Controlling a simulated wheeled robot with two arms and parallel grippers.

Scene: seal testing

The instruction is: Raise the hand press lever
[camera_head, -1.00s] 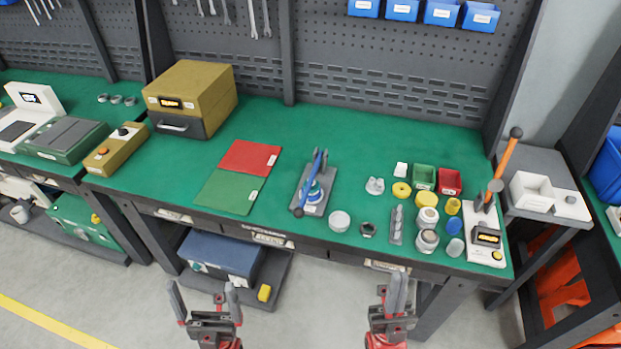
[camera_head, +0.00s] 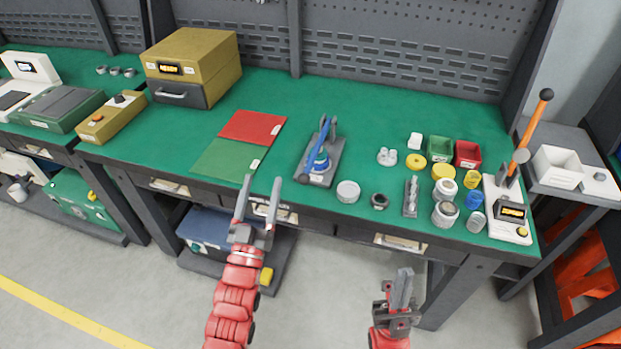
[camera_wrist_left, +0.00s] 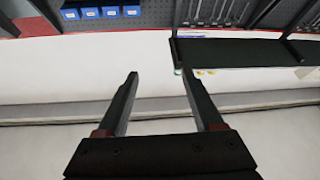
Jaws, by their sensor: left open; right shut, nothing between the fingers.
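A press-like device with a blue lever (camera_head: 322,138) stands on a grey base plate (camera_head: 334,154) in the middle of the green table; the lever slopes down toward the front edge. A taller device with an orange lever (camera_head: 537,115) stands at the right end; its lever points up. I cannot tell from the frames which one is called the hand press. My left gripper (camera_head: 262,203) is open and empty, in front of the table edge, left of and nearer than the blue lever. In the left wrist view it (camera_wrist_left: 163,98) also shows empty. My right gripper (camera_head: 403,283) is shut and empty, before the table's front.
A red mat (camera_head: 252,126) and a green mat (camera_head: 226,159) lie left of the blue-lever device. Jars, caps and small bins crowd its right side, including a round white dish (camera_head: 348,191) close by. A yellow box (camera_head: 192,60) stands at the back left. The table's back middle is clear.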

